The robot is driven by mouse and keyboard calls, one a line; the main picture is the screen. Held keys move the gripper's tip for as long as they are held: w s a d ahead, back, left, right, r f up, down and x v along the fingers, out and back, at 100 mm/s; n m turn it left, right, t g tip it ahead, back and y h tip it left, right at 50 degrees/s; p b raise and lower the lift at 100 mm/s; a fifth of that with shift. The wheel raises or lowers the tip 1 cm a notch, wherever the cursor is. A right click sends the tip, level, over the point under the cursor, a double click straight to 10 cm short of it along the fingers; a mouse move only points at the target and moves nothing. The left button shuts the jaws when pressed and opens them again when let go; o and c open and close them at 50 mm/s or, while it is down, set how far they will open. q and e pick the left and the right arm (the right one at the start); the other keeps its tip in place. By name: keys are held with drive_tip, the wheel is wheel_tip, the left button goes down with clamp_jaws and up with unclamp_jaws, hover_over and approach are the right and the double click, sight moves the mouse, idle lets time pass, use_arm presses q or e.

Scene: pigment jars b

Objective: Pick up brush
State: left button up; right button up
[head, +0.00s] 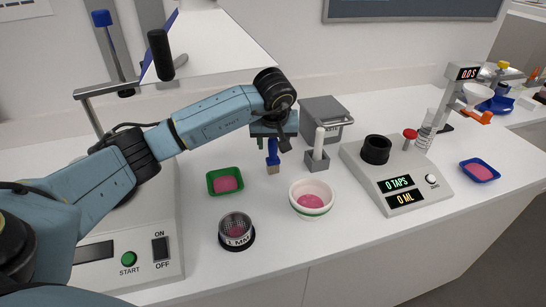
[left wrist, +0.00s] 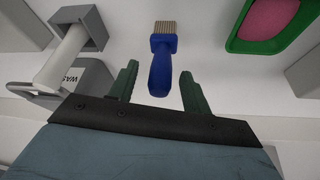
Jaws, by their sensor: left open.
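The brush (head: 272,157) has a blue handle and pale bristles. It stands bristles down on the white counter, below my left gripper (head: 273,138) in the head view. In the left wrist view the brush (left wrist: 163,68) lies between the two green fingers of my left gripper (left wrist: 159,78). The fingers are apart, with a gap on each side of the handle, and seem not to touch it. The upper end of the handle is partly hidden by the gripper in the head view. My right gripper is not in view.
A green tray (head: 210,189) with pink powder is left of the brush. A grey holder (head: 316,162) with a white pestle-like rod is right, before a grey box (head: 333,108). A white bowl (head: 326,208), a sieve cup (head: 237,242) and a tapping machine (head: 354,160) stand nearby.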

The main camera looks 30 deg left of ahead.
use_arm(q)
drive_tip(key=shift+w+a+f, duration=0.15)
drive_tip(key=shift+w+a, duration=0.1)
drive_tip(key=shift+w, duration=0.1)
drive_tip(key=shift+w+f, duration=0.1)
drive_tip(key=shift+f, duration=0.3)
drive_tip(key=shift+a, duration=0.1)
clamp_jaws()
